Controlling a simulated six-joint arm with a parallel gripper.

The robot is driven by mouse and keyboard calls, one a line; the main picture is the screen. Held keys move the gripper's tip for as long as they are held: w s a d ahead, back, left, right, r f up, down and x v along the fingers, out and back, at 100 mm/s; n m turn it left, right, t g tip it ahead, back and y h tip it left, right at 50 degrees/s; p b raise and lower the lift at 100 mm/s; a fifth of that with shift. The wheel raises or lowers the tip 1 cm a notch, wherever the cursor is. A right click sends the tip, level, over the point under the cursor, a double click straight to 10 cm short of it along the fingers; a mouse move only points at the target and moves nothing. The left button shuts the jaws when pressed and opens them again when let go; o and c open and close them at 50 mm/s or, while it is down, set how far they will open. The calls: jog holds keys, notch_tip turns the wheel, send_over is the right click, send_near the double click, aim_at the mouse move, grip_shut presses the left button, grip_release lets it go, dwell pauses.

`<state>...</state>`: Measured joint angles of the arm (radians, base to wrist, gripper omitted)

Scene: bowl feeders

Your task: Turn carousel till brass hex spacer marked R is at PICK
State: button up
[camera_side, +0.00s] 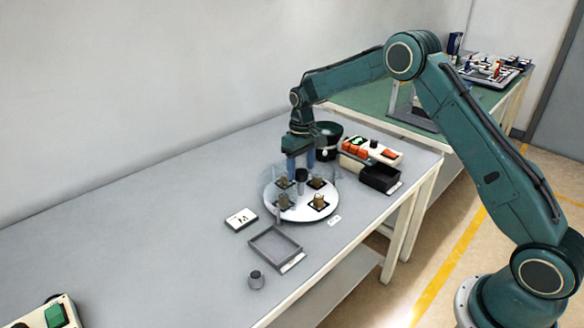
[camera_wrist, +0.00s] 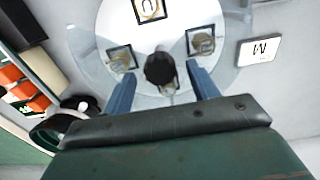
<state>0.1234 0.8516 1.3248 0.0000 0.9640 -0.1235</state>
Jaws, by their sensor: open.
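The carousel (camera_side: 311,214) is a round white disc under a clear cover on the bench, and it also shows in the wrist view (camera_wrist: 178,24). Several brass spacers sit in dark square pockets on it, such as the front one (camera_side: 319,201) in the side view. In the wrist view, spacers show at top (camera_wrist: 149,7), left (camera_wrist: 121,61) and right (camera_wrist: 202,43); I cannot read their marks surely. A dark knob (camera_wrist: 160,69) stands at the disc's centre. My gripper (camera_side: 301,173) is open, its blue fingers pointing down on either side of the knob; contact cannot be told.
A white card marked M (camera_side: 241,219) and an empty grey tray (camera_side: 274,247) lie in front. A small white label (camera_side: 334,220) is by the disc.

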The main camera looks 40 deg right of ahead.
jog(key=shift+f, duration=0.6)
jog(key=shift+c, duration=0.5)
grip_shut()
